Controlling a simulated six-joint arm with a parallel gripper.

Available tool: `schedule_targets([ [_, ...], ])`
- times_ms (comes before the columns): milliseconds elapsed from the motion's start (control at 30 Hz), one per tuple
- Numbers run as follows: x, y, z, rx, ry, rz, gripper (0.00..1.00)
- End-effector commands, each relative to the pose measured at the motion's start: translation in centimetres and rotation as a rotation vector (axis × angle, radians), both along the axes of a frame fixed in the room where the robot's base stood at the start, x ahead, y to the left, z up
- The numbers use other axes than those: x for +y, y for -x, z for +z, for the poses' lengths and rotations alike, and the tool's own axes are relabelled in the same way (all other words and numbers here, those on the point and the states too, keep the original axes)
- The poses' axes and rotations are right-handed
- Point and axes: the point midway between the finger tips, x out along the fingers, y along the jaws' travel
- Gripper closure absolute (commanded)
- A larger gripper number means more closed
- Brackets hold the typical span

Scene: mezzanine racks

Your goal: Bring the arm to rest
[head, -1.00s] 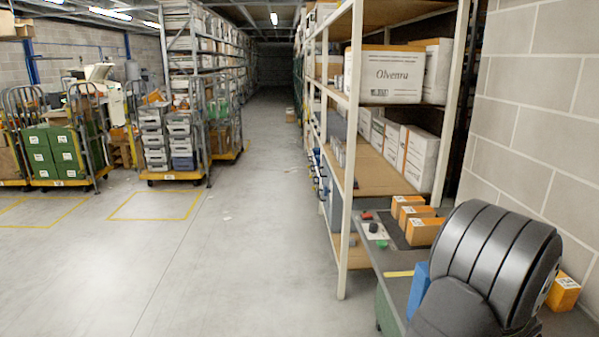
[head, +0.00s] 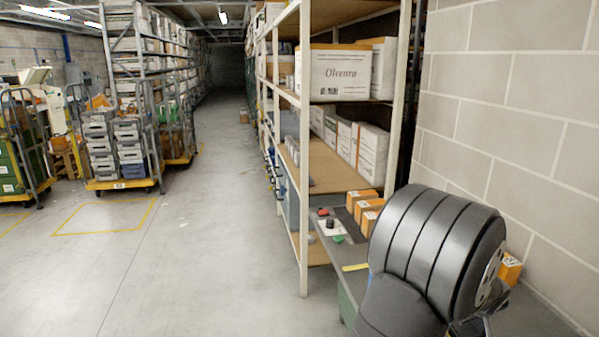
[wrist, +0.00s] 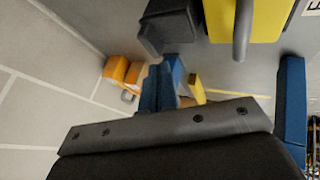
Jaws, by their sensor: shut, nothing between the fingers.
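My arm fills the lower right of the head view as a large dark grey ribbed link, in front of the grey bench (head: 540,310). My gripper (wrist: 163,82) shows in the wrist view as blue fingers beyond a dark bar with screws. The fingers are together and nothing is visibly held. The gripper cannot be made out in the head view. The wrist view looks along the bench top, with orange boxes (wrist: 122,72) beyond the fingers.
On the bench stand orange boxes (head: 367,215) and a labelled orange box (head: 509,268) by the block wall (head: 510,130). A shelf rack (head: 304,150) stands behind. In the wrist view, a yellow object (wrist: 245,20) and a blue one (wrist: 291,105) are close. The aisle floor (head: 200,240) is clear.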

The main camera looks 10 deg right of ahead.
Motion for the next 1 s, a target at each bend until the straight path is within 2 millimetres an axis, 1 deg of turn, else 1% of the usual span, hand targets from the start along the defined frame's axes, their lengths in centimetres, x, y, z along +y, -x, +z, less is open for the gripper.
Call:
schedule_targets([
  [33, -0.4, -0.3, -0.7, 0.0, -0.001, 0.0, 1.0],
  [267, -2.2, -1.7, -3.6, 0.0, 0.001, 0.0, 1.0],
  [300, -2.0, -2.0, -4.1, 0.0, 0.001, 0.001, 1.0],
  [500, 1.1, -3.0, -6.3, 0.0, 0.004, -0.001, 1.0],
  [533, 1.1, -2.7, -5.5, -0.002, 0.008, -0.003, 1.0],
  [600, 1.6, -2.2, -4.5, -0.003, 0.007, -0.003, 1.0],
  [1000, 4.5, 0.1, 0.4, -0.003, 0.006, -0.001, 1.0],
])
